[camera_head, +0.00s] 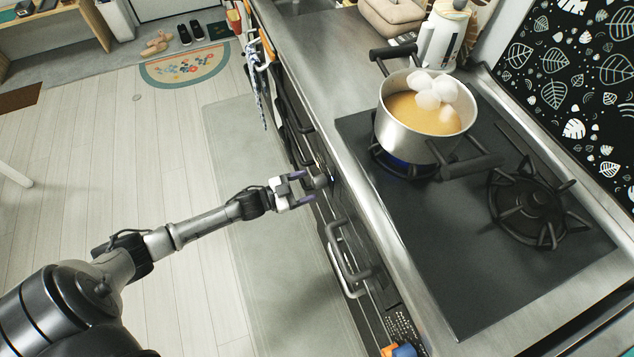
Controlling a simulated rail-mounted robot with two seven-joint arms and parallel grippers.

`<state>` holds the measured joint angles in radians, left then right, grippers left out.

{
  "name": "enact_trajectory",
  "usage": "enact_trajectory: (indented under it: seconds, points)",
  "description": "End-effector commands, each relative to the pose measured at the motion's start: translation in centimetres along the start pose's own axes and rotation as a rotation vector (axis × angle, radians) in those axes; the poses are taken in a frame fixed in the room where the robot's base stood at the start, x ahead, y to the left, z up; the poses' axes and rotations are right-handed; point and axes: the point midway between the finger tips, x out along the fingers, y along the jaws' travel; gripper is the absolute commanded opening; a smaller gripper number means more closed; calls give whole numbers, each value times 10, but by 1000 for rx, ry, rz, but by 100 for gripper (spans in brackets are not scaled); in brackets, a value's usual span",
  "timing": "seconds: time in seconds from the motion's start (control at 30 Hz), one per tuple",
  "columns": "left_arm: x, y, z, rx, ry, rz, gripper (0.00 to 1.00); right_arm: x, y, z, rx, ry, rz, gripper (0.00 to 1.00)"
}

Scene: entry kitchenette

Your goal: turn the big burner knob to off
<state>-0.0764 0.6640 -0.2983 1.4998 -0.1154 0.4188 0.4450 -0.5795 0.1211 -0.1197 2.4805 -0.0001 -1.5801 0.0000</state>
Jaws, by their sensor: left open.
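My left gripper (302,188) reaches in from the left to the stove's front panel. Its two purple-tipped fingers are apart. A dark grey rounded knob (320,181) on the front panel lies at the fingertips, roughly between them; I cannot tell whether they touch it. The knob's pointer is too small to read. A blue flame (393,158) shows under the steel pot (412,133) on the left burner. My right gripper is not in view.
The pot holds orange-brown liquid with white steam puffs above it; one handle points to the right burner (541,204), which shows no flame. A bar handle (345,262) sticks out of the stove front below the knob. The floor (180,160) is mostly clear.

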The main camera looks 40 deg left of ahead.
Motion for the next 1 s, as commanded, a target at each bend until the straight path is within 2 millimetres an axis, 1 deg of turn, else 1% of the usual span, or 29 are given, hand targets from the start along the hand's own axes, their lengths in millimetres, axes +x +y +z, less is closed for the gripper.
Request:
enact_trajectory:
  seconds: [0.03,0.1,0.3,0.5,0.73,0.77,1.0]
  points:
    - [8,0,0,1,2,0,69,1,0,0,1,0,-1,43]
    - [17,0,0,1,0,-1,69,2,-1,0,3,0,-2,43]
    - [34,0,0,0,0,-1,69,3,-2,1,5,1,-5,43]
    - [40,0,0,0,-1,0,69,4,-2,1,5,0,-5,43]
    - [40,0,0,0,-1,0,69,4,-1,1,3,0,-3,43]
    - [40,0,0,0,-1,0,68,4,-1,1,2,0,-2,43]
    - [40,0,0,0,-1,0,45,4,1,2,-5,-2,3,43]
